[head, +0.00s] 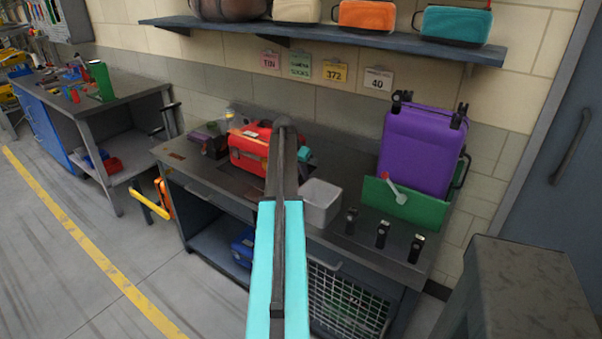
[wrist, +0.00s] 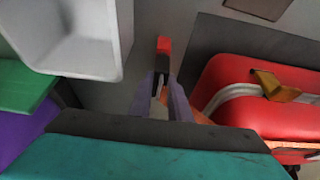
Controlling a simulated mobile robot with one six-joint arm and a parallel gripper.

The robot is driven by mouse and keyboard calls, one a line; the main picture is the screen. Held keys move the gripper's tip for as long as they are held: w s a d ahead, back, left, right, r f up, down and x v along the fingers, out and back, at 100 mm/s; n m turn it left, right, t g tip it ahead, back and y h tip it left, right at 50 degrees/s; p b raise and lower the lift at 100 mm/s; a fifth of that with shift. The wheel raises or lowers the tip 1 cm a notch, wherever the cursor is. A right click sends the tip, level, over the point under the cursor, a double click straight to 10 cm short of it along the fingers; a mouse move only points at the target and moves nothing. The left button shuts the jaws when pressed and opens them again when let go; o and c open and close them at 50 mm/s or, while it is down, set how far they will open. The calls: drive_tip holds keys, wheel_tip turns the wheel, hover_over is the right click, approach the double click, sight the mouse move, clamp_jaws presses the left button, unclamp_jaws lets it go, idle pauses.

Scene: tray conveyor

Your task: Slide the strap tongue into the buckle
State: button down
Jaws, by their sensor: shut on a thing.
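My gripper (wrist: 163,82) shows in the wrist view, its two grey-purple fingers shut on a slim dark piece with a red tip (wrist: 163,45). I cannot tell whether this piece is the strap tongue. A red case (wrist: 232,75) with a pale band lies just right of the fingers, apart from the held piece. A tan tab (wrist: 275,87) stands on its top; I cannot tell whether it belongs to the strap or buckle. In the head view the red case (head: 248,150) is on the workbench, partly behind my arm, which hides the gripper. No buckle can be made out clearly.
A white bin (head: 320,203) stands on the workbench (head: 345,250) right of my arm; it is at upper left in the wrist view (wrist: 70,62). A purple suitcase (head: 420,150) stands behind a green panel (head: 405,208). Several small black fittings (head: 383,234) stand near the front edge.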

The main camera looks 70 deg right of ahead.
drive_tip(key=shift+f, duration=0.3)
drive_tip(key=c, duration=1.6)
unclamp_jaws()
drive_tip(key=shift+r, duration=0.1)
drive_tip(key=b+v, duration=0.2)
drive_tip(key=v, duration=1.1)
drive_tip(key=shift+a+r, duration=0.2)
drive_tip(key=shift+r, duration=0.1)
